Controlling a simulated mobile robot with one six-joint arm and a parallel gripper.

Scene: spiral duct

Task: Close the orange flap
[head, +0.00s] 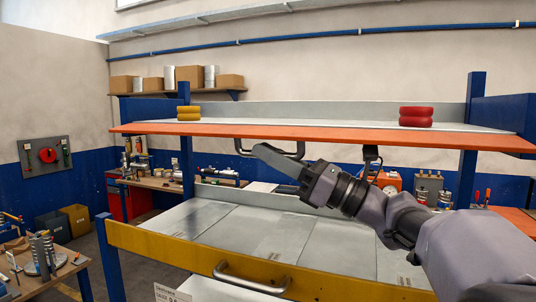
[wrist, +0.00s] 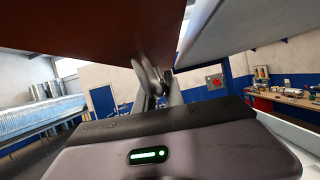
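The orange flap (head: 330,134) runs along the front of the upper shelf. I see it as a thin, nearly level band, and its underside fills the upper left of the wrist view (wrist: 80,30). A dark handle (head: 240,149) hangs below it, and a curved part of the handle shows in the wrist view (wrist: 147,76). My gripper (head: 262,152) reaches up from the right under the flap, its fingertips at the handle. In the wrist view the fingers (wrist: 158,90) lie close to the handle. I cannot tell whether they are around it or beside it.
Yellow rings (head: 189,113) and red rings (head: 416,117) stand on the upper shelf. Below, a yellow front panel (head: 180,247) with a grey handle borders an empty metal deck (head: 235,225). Blue posts (head: 187,160) flank the shelf. A workbench (head: 150,183) stands behind at left.

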